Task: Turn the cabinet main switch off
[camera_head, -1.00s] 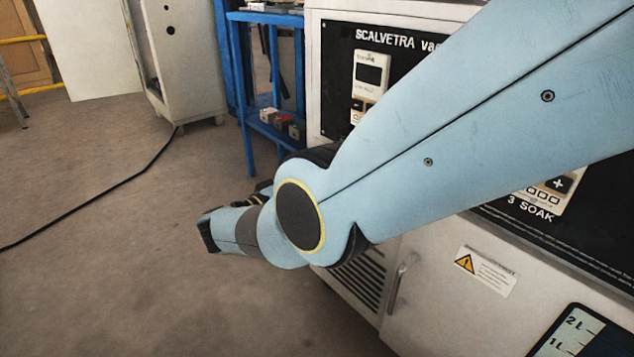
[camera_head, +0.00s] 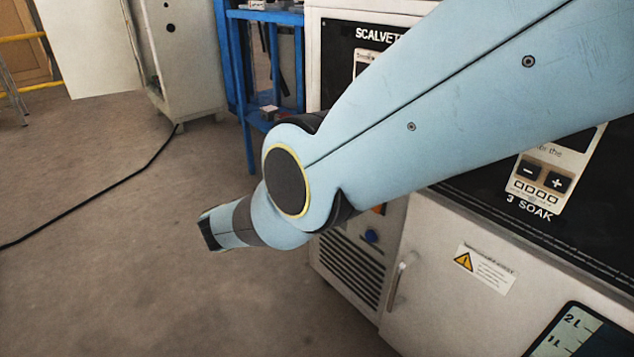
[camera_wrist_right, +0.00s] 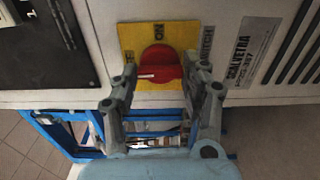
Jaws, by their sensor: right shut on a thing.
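The main switch is a red rotary knob (camera_wrist_right: 158,66) on a yellow plate (camera_wrist_right: 184,35) in the right wrist view. A white mark on the knob lies nearly level and points left in the picture. A dark label stands at the top of the plate; another at its left edge is too small to read. My right gripper (camera_wrist_right: 161,72) is at the knob, with one finger on each side, shut on it. In the head view my right arm crosses the cabinet (camera_head: 450,265) and hides the switch and the right gripper. My left gripper is not in view.
A black cable (camera_head: 95,196) crosses open floor at left.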

